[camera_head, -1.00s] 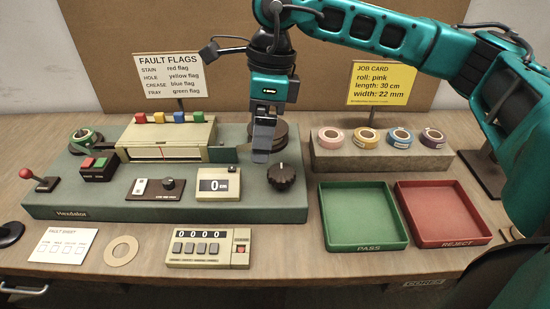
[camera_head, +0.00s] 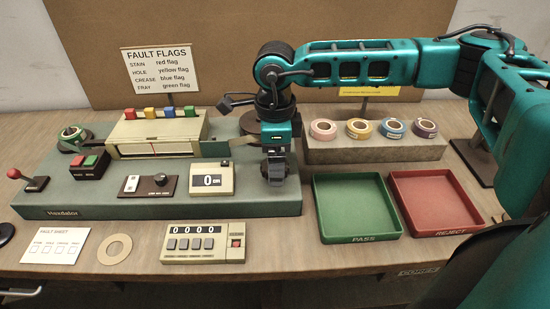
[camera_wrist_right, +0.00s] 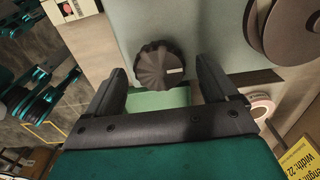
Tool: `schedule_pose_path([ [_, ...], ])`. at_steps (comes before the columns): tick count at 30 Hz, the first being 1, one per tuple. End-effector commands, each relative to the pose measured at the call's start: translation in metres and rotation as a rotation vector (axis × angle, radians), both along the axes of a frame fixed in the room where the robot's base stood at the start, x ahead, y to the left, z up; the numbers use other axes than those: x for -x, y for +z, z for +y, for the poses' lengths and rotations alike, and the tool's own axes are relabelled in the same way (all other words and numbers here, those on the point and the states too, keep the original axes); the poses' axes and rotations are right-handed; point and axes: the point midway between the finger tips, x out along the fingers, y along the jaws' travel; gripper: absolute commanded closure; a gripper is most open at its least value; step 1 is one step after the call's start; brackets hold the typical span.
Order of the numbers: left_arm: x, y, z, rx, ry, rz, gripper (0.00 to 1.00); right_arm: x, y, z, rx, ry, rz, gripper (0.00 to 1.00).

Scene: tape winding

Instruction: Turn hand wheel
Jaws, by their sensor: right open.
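The dark, ribbed hand wheel (camera_wrist_right: 160,72) with a small white mark shows in the right wrist view, beyond and between the fingers of my right gripper. My right gripper (camera_wrist_right: 158,80) is open, with one finger to each side of the wheel in that view. In the head view my right gripper (camera_head: 276,163) points down over the right end of the green machine base (camera_head: 120,206) and mostly hides the wheel. I cannot tell whether the fingers touch it. My left gripper is not in view.
A display box (camera_head: 212,180) stands just left of the right gripper. The green PASS tray (camera_head: 352,238) and red REJECT tray (camera_head: 435,232) lie to the right. A stone-like block (camera_head: 370,152) with tape rolls stands behind them. A counter (camera_head: 203,242) sits in front.

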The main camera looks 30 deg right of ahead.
Motion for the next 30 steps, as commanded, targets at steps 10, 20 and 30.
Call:
schedule_pose_path([
  [10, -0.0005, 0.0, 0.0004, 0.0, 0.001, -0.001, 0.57, 0.0, -0.0059, 0.0001, 0.0, 0.0, 0.0, 0.14],
  [20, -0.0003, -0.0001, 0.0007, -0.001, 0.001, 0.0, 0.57, 0.0001, -0.0057, 0.0003, -0.001, 0.0, 0.001, 0.42],
  [30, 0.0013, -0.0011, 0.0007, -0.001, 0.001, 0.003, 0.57, 0.0001, -0.0055, 0.0004, -0.001, 0.0, 0.001, 0.7],
])
